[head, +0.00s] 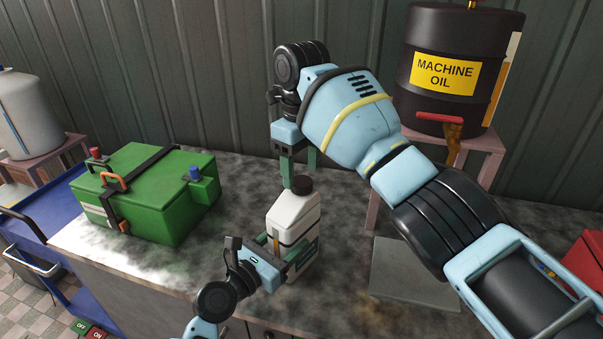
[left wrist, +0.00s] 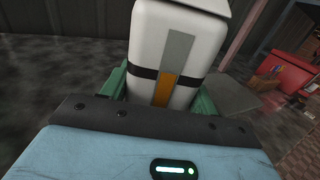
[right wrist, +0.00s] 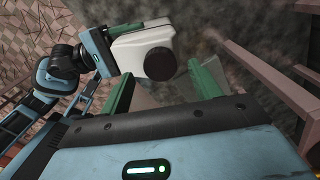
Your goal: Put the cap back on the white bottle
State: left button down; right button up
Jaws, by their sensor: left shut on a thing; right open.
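The white bottle (head: 292,212) stands upright on the grey worktop (head: 345,200), and its body also shows in the left wrist view (left wrist: 182,40). The black cap (head: 302,185) sits at the bottle's top; in the right wrist view the cap (right wrist: 160,64) is a round dark disc on the bottle (right wrist: 135,50). I cannot tell how tightly it sits. My left gripper (head: 287,258) is shut around the bottle's lower body. My right gripper (head: 299,168) is open, pointing down just above the cap, its fingers apart on either side of it in the right wrist view (right wrist: 164,88).
A green box (head: 150,190) with a black strap stands on the worktop at left. A machine oil drum (head: 455,65) sits on a pinkish stand (head: 480,160) at back right. A flat grey plate (head: 415,275) lies right of the bottle. A red box (head: 585,260) is at far right.

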jog(key=shift+r, duration=1.1)
